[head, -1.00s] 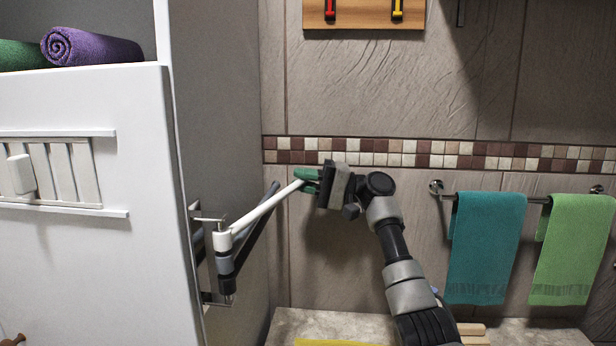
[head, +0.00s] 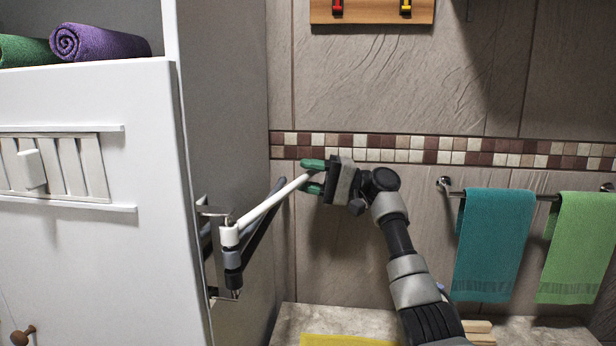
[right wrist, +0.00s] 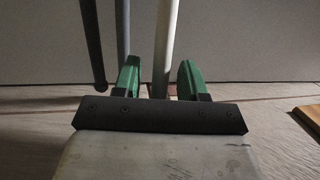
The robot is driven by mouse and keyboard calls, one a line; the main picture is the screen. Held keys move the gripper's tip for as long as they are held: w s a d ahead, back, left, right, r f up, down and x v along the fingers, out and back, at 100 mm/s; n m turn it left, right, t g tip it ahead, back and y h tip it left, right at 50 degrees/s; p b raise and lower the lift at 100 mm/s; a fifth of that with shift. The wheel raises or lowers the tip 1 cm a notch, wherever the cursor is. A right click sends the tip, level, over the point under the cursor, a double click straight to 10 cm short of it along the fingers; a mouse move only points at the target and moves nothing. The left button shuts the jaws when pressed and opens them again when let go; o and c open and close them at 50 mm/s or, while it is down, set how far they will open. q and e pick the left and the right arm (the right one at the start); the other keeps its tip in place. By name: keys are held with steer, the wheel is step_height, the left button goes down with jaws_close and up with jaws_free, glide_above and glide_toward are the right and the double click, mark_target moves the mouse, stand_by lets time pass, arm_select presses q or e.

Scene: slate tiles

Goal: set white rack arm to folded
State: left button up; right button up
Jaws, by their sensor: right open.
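The white rack arm (head: 268,204) sticks out from a bracket (head: 228,252) on the side of the white cabinet, angled up and to the right in the head view. Darker arms hang from the same bracket beside and behind it. My right gripper (head: 312,176) is at the white arm's free end, its green fingers apart. In the right wrist view the white arm (right wrist: 166,45) runs between the two open fingers (right wrist: 158,80), with a gap to the right finger and a smaller one to the left. My left gripper is out of view.
The white cabinet (head: 90,240) fills the left, with rolled towels (head: 100,43) on its shelf. A teal towel (head: 490,240) and a green towel (head: 575,245) hang from a wall rail at right. A wooden board (head: 375,10) is above. A stone counter (head: 290,325) lies below.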

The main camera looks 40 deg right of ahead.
steer(key=b+v, duration=0.3)
steer(key=v, duration=0.7)
steer(key=shift+s+d, duration=0.25)
steer(key=shift+f, duration=0.1)
steer(key=shift+c, duration=0.2)
